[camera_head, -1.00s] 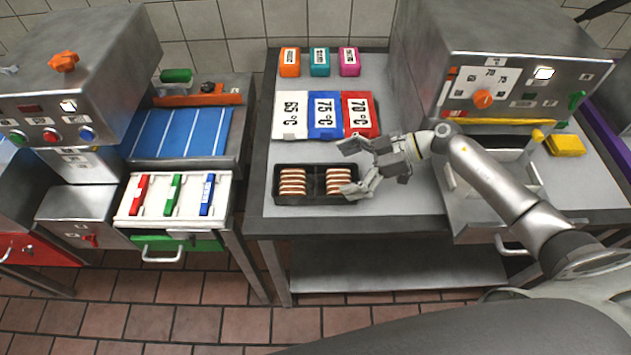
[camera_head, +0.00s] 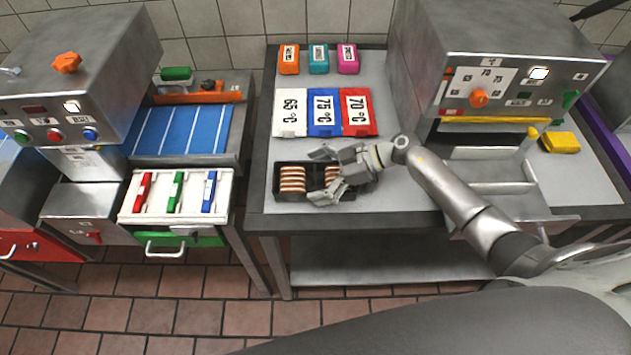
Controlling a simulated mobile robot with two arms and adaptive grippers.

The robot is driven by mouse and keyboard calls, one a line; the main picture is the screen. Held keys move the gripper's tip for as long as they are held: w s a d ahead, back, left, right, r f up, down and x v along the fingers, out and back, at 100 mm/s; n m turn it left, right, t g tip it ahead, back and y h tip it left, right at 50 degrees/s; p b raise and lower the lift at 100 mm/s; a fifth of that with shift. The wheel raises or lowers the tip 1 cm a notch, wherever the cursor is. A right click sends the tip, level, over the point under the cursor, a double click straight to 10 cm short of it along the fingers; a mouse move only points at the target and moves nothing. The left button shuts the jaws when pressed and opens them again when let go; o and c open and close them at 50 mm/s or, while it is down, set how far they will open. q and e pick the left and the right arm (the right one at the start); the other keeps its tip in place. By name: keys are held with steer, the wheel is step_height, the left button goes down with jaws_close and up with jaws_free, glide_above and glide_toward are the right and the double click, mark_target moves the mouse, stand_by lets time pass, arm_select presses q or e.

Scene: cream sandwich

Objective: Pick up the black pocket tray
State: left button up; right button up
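The black pocket tray (camera_head: 285,199) lies on the grey table near its front left edge. It holds two stacks of brown and cream sandwiches; the left stack (camera_head: 292,178) shows fully, and the right stack (camera_head: 331,173) is partly hidden by my gripper. My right gripper (camera_head: 318,176) is open, with its fingers spread over the right part of the tray. Whether the fingers touch the tray cannot be told. My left gripper is not in view.
Temperature cards, white (camera_head: 290,112), blue (camera_head: 325,113) and red (camera_head: 358,112), lie behind the tray. Small orange (camera_head: 289,60), teal (camera_head: 318,60) and magenta (camera_head: 347,60) blocks stand farther back. A metal machine (camera_head: 500,75) stands at right. A gap separates the left table.

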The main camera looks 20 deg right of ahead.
steer(key=shift+s, duration=0.15)
steer(key=c, duration=0.7)
steer(key=shift+f, duration=0.1)
